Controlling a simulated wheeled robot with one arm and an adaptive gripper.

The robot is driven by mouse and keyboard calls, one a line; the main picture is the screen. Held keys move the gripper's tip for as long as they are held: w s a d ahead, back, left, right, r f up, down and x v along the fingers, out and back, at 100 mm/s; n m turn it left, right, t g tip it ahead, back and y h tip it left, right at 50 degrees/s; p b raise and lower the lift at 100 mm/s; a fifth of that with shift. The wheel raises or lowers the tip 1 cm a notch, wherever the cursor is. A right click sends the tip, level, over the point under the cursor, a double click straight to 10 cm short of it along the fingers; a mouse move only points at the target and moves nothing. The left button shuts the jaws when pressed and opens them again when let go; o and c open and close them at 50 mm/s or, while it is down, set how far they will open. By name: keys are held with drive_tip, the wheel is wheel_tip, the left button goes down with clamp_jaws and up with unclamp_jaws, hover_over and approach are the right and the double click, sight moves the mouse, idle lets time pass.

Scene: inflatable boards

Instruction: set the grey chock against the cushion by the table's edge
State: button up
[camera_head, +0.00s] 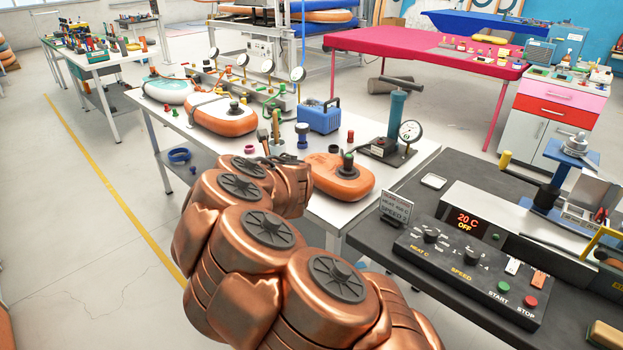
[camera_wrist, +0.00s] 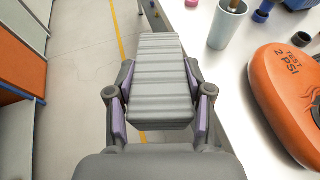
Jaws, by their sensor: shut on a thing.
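The grey chock (camera_head: 278,159) cannot be made out clearly in the head view, behind my copper arm. In the wrist view it is a ribbed, wedge-like grey block (camera_wrist: 158,85). My gripper (camera_wrist: 158,92) is shut on it, with one purple-lined finger on each side. The chock shows in front of the table's edge, partly over the floor; its height is unclear. The orange cushion (camera_head: 342,177), marked "TEST 2 PSI" in the wrist view (camera_wrist: 285,95), lies on the white table near its edge. The chock is apart from it, to its left in the wrist view.
The white table (camera_head: 325,208) also bears a grey cup (camera_wrist: 228,25), a blue box (camera_head: 318,115), a gauge pump (camera_head: 397,120) and other cushions (camera_head: 222,116). A dark control bench (camera_head: 390,240) stands at right. Bare table lies between the cup and the orange cushion.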

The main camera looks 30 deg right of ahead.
drive_tip(key=d+f+b, duration=0.1)
drive_tip(key=d, duration=0.1)
drive_tip(key=d+f+n+y+b, duration=0.1)
drive_tip(key=d, duration=0.2)
drive_tip(key=d+f+y+b, duration=0.1)
drive_tip(key=d+f, duration=0.1)
drive_tip(key=d, duration=0.1)
drive_tip(key=shift+s+d+f+n, duration=0.1)
drive_tip(key=shift+d+n, duration=0.1)
drive_tip(key=shift+n, duration=0.2)
drive_tip(key=n+y+b, duration=0.1)
drive_tip(key=y+b, duration=0.1)
drive_tip(key=b, duration=0.1)
hover_over(314, 201)
drive_tip(key=f, duration=0.1)
drive_tip(key=shift+a+f+b, duration=0.2)
drive_tip(key=shift+f+b, duration=0.45)
drive_tip(key=shift+f, duration=2.7)
drive_tip(key=shift+f+b, duration=0.55)
drive_tip(key=shift+b, duration=0.2)
drive_tip(key=o, duration=1.2)
drive_tip(key=shift+r, duration=0.1)
drive_tip(key=shift+d, duration=0.1)
